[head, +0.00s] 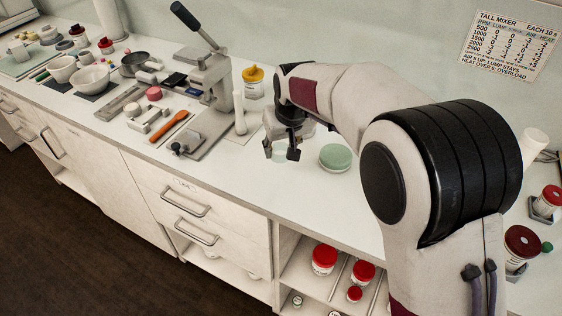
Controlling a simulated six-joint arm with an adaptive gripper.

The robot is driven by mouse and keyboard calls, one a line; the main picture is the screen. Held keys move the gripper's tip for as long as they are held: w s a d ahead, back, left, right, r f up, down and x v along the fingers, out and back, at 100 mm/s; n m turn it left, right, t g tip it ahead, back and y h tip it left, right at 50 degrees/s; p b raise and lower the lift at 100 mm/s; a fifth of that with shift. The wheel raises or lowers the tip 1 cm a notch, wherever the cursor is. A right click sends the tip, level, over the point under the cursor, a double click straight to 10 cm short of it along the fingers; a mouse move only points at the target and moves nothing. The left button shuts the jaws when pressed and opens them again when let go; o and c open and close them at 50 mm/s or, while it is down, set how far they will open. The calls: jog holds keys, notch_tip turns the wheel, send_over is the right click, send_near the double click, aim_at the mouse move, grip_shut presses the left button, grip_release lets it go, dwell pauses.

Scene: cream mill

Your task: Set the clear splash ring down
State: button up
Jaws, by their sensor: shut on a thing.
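My gripper (281,153) hangs over the counter, right of the lever press, with its fingers pointing down. It is shut on the clear splash ring (279,156), which shows only as a faint, pale shape around the fingertips. Its outline is hard to make out against the white counter, and I cannot tell whether it touches the surface. A round pale-green disc (335,157) lies on the counter just right of my gripper, apart from it.
The lever press (211,85) and a yellow-lidded jar (253,82) stand close on the left. White bowls (93,79), an orange spatula (169,126) and a pan (133,64) lie farther left. Bare counter (235,175) lies in front of my gripper, towards the front edge.

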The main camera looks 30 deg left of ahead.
jog(key=shift+f, duration=0.2)
jog(key=shift+f, duration=2.45)
jog(key=shift+f, duration=0.15)
jog(key=o, duration=0.8)
jog(key=shift+s+d+r, duration=0.1)
jog(key=shift+r, duration=0.55)
jog(key=shift+v, duration=5.5)
